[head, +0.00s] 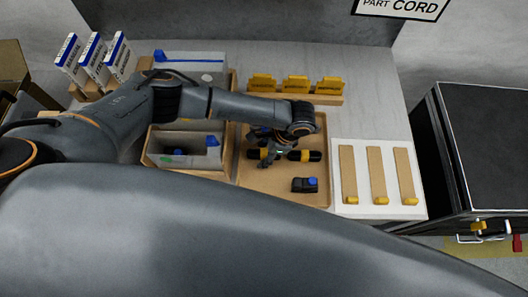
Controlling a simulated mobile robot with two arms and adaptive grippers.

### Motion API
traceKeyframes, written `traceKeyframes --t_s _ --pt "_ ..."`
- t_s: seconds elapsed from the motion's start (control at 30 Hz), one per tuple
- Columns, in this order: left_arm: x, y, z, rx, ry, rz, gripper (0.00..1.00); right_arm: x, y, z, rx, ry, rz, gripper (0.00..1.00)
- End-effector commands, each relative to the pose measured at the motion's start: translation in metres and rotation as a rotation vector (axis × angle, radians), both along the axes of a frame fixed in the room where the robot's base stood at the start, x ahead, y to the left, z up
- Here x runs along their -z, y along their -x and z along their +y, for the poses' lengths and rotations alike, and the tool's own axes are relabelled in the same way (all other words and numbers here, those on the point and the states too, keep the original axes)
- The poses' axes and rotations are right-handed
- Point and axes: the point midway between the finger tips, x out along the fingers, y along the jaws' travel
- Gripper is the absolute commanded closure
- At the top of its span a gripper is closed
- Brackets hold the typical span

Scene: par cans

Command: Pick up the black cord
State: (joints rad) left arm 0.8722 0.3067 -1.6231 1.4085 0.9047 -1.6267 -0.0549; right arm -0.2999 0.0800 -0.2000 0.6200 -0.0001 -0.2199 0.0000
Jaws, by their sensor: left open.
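My left gripper (269,160) is over the brown tray (262,197), pointing down. Its fingers are small in the picture and look parted. A dark bar with yellow bands (306,156) lies in the tray at the gripper, partly hidden by it. I cannot tell whether the fingers touch it. A small black piece with a blue part (305,185) lies nearer the tray's front right, apart from the gripper. No plain black cord can be made out for certain. My right gripper is out of view.
A grey bin (158,152) with blue and green pieces stands left of the tray. Yellow holders (295,84) stand behind it. A white board (382,212) with several tan strips lies right. A black case (490,130) is beyond the table's right edge. My arm hides the foreground.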

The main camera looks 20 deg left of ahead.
Motion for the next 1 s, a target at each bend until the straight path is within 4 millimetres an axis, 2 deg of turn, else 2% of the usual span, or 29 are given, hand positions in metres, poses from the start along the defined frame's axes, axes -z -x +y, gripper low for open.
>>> traceKeyframes --t_s 0.3,0.57,1.0 --pt "0.0007 -0.0003 -0.0001 0.000 0.000 0.000 0.45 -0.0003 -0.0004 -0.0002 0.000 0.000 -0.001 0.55" --pt "0.0010 -0.0001 0.0002 0.000 0.000 0.000 0.98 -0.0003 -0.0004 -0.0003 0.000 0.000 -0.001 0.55" --pt "-0.0016 -0.0007 0.0011 0.000 -0.002 -0.002 1.00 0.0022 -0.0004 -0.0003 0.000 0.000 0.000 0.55"
